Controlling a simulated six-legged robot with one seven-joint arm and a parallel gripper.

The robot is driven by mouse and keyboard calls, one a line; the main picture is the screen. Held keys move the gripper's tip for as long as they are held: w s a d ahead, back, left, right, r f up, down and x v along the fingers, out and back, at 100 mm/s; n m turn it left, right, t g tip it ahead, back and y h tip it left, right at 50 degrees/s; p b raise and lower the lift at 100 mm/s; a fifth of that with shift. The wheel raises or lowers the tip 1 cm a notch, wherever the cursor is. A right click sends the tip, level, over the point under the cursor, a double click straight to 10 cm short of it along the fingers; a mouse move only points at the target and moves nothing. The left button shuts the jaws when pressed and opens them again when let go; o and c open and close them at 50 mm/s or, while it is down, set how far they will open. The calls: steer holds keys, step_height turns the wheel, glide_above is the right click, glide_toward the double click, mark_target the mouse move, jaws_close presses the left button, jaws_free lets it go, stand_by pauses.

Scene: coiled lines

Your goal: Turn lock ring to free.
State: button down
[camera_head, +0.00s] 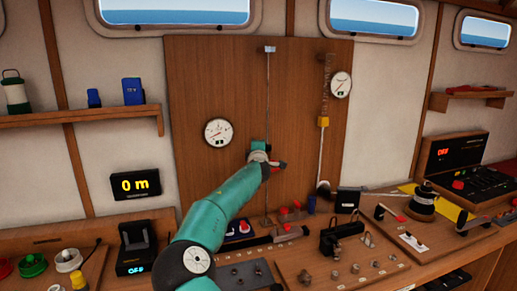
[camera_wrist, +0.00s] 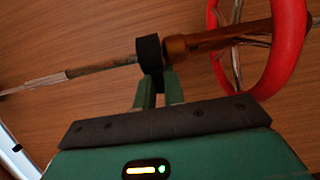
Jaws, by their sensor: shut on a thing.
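The lock ring, a black collar (camera_wrist: 150,52), shows in the wrist view on a thin rod, beside a bronze-brown barrel (camera_wrist: 205,41). My gripper (camera_wrist: 158,82) has its two green fingers closed on this black collar from below. A red loop (camera_wrist: 292,50) surrounds the rod to the right of the barrel. In the head view my gripper (camera_head: 259,156) is at the vertical line on the wooden panel, with the red part (camera_head: 279,165) just right of it. The ring is too small and covered to make out there. I cannot read its turn position.
A wooden panel (camera_head: 190,90) stands behind, with a round gauge (camera_head: 218,132) left of my gripper and another (camera_head: 341,84) at upper right. A second line with a yellow block (camera_head: 323,122) hangs to the right. The bench below holds several switches and fittings.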

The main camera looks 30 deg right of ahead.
steer(key=s+n+y, duration=0.1)
steer(key=n+y, duration=0.3)
steer(key=y, duration=0.2)
steer(key=s+n+y, duration=0.1)
steer(key=n+y, duration=0.3)
steer(key=y, duration=0.2)
steer(key=s+n+y, duration=0.1)
steer(key=n+y, duration=0.3)
steer(key=y, duration=0.2)
steer(key=shift+s+y, duration=0.3)
steer(key=shift+n, duration=0.4)
steer(key=c, duration=1.5)
jaws_free()
steer(key=shift+s, duration=0.1)
steer(key=v, duration=1.3)
steer(key=shift+s+d+f, duration=0.15)
steer(key=shift+s+d, duration=0.05)
steer(key=shift+d, duration=0.05)
